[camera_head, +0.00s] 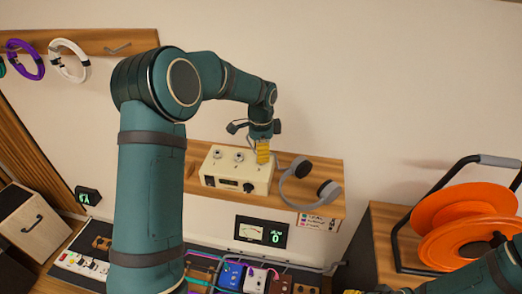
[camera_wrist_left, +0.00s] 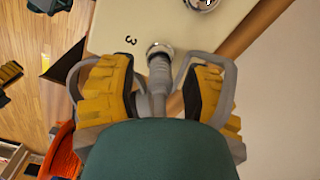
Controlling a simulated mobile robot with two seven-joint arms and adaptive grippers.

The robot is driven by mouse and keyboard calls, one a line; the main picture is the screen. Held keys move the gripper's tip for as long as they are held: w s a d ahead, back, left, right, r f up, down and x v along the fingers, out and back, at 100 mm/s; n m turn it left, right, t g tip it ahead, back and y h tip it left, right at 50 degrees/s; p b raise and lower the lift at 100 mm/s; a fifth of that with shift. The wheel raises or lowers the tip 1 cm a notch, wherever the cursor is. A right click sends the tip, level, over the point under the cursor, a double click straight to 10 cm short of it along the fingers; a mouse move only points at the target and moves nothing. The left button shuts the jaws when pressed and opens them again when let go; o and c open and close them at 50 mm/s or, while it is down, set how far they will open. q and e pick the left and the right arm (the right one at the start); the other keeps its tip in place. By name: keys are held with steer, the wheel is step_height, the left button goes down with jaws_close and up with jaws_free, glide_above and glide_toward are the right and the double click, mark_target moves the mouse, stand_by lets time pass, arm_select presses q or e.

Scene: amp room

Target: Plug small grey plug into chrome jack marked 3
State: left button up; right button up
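The cream amp box (camera_head: 228,181) sits on the wooden wall shelf, with chrome jacks on its top. In the left wrist view, a black "3" (camera_wrist_left: 131,40) is printed beside a chrome jack (camera_wrist_left: 159,48). The small grey plug (camera_wrist_left: 159,75) stands at that jack, its tip end hidden inside or against the chrome collar; how deep it sits I cannot tell. My left gripper (camera_wrist_left: 160,88) is open around the plug, with gaps showing beside it. It also shows above the box's right end in the head view (camera_head: 263,151). My right gripper (camera_head: 352,291) is barely in frame at the bottom edge.
Grey headphones (camera_head: 300,185) lie on the shelf (camera_head: 325,175) just right of the box. Another chrome jack (camera_wrist_left: 202,3) is near the wrist view's top. An orange cable reel (camera_head: 468,225) stands at right. Several pedals (camera_head: 255,278) lie below the shelf.

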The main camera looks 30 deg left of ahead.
arm_select(q)
step_height(320, 180, up, 12)
stand_by(0.8)
steer(key=shift+s, duration=0.1)
stand_by(0.5)
